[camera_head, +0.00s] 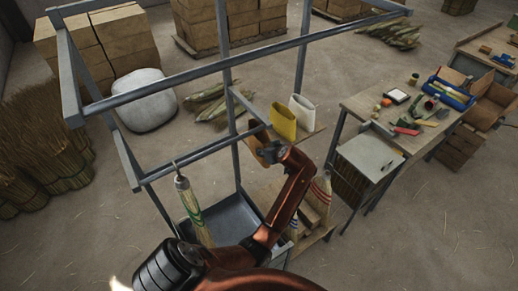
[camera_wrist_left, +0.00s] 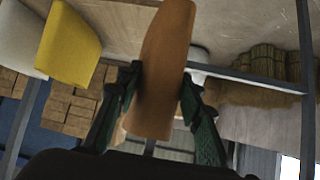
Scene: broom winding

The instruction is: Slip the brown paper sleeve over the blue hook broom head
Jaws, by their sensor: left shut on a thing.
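My left gripper (camera_wrist_left: 160,75) is shut on the brown paper sleeve (camera_wrist_left: 163,60), which stands between its two green fingers in the left wrist view. In the head view my left gripper (camera_head: 273,152) is at the shelf's near edge, and only a little of the brown sleeve (camera_head: 261,137) shows past it. A broom with blue bands (camera_head: 293,228) stands low behind my arm and is mostly hidden. A broom with a green band (camera_head: 192,208) hangs from the rack's front bar. The sleeve is apart from both brooms. My right gripper is not in view.
A yellow sleeve (camera_head: 283,122) and a white sleeve (camera_head: 303,111) stand on the shelf (camera_head: 318,128). A grey metal rack (camera_head: 150,92) frames the area. A red-banded broom (camera_head: 320,190) stands at the right. A workbench (camera_head: 365,105) holds tools.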

